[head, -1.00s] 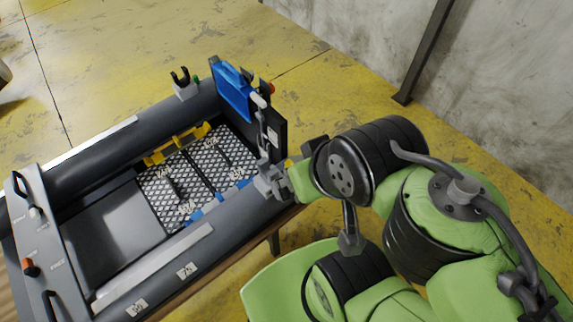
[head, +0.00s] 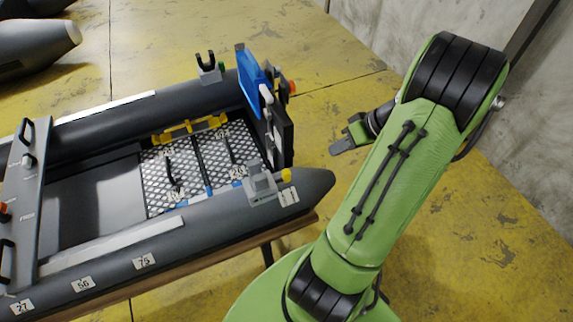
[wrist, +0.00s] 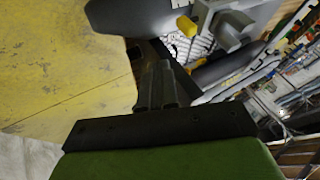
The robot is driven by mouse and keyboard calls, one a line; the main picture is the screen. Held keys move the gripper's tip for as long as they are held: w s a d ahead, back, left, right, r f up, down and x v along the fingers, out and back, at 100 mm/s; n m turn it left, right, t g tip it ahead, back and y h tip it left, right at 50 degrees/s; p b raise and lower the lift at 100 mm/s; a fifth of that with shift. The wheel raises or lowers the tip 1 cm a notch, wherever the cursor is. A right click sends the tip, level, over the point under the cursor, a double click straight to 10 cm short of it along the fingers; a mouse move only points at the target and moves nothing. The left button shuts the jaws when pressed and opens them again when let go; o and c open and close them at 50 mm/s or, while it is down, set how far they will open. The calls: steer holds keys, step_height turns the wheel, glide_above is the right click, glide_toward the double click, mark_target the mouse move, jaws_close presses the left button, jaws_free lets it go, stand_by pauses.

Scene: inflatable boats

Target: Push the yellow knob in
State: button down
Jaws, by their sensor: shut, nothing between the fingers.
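The yellow knob (head: 286,175) sticks out of the right side of a grey block (head: 260,184) on the near tube of the grey boat (head: 200,225), close to the tube's pointed end. My gripper (head: 334,150) is shut and empty, to the right of the knob and apart from it, off the boat's end. In the wrist view, the shut fingers (wrist: 161,72) point up the picture, and the yellow knob (wrist: 187,26) shows beyond them, slightly right, on its grey block (wrist: 228,30). How far in the knob sits cannot be told.
A blue panel (head: 250,78) and a dark transom plate (head: 281,135) stand at the boat's end, with an orange-red knob (head: 291,87) there. A black fork holder (head: 206,64) sits on the far tube. Yellow floor (head: 365,95) is free behind my gripper. A concrete wall is at right.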

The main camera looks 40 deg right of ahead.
steer(key=b+x, duration=0.3)
steer(key=x, duration=0.7)
steer(key=shift+f, duration=0.2)
steer(key=a, duration=0.1)
steer(key=w+a, duration=0.1)
steer(key=a, duration=0.1)
steer(key=shift+a+b, duration=0.25)
steer(key=shift+b, duration=0.15)
steer(key=shift+a+r, duration=0.1)
steer(key=shift+a, duration=0.1)
